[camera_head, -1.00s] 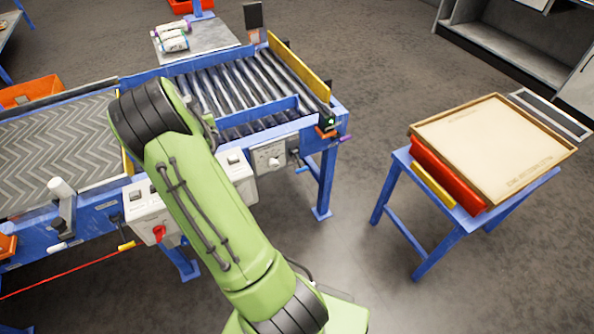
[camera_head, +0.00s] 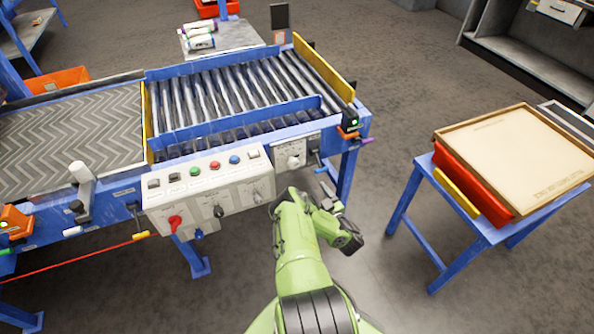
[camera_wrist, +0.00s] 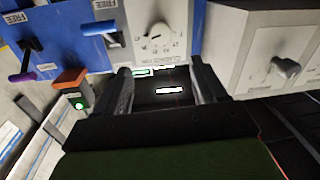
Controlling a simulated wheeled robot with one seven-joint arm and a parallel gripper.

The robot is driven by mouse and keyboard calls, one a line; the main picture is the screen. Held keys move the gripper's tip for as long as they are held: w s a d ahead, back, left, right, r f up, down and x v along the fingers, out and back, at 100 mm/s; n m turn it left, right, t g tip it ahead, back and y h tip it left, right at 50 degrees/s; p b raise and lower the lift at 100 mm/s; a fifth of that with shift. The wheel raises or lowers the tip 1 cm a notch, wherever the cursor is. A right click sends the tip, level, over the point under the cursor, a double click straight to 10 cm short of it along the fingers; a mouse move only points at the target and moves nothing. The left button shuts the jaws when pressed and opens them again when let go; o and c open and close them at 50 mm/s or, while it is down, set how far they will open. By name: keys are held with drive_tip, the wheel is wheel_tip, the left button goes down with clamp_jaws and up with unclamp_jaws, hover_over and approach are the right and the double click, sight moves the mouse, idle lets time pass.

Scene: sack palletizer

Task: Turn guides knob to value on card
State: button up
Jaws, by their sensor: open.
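A white dial plate with a round knob (camera_head: 293,161) is on the blue conveyor frame, right of the control box; I take it for the guides knob, but its label is too small to read. In the wrist view the dial knob (camera_wrist: 158,38) shows a ring of numbers, appearing inverted, beyond the fingertips. My gripper (camera_wrist: 162,80) is open and empty, with its two fingers apart and not touching the knob. In the head view my gripper (camera_head: 328,190) is below and right of the dial. I cannot tell which item is the card.
The control box (camera_head: 210,188) with buttons and a red switch is left of the dial. Levers marked FREE (camera_wrist: 103,28) and an orange-topped block with a green light (camera_wrist: 72,88) are close by.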

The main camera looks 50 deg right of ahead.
sight(295, 165)
drive_tip(key=b+x, duration=0.9)
drive_tip(key=x, duration=0.5)
drive_tip(key=shift+w+d, duration=0.2)
drive_tip(key=shift+w, duration=0.1)
drive_tip(key=shift+c, duration=0.2)
drive_tip(key=c, duration=1)
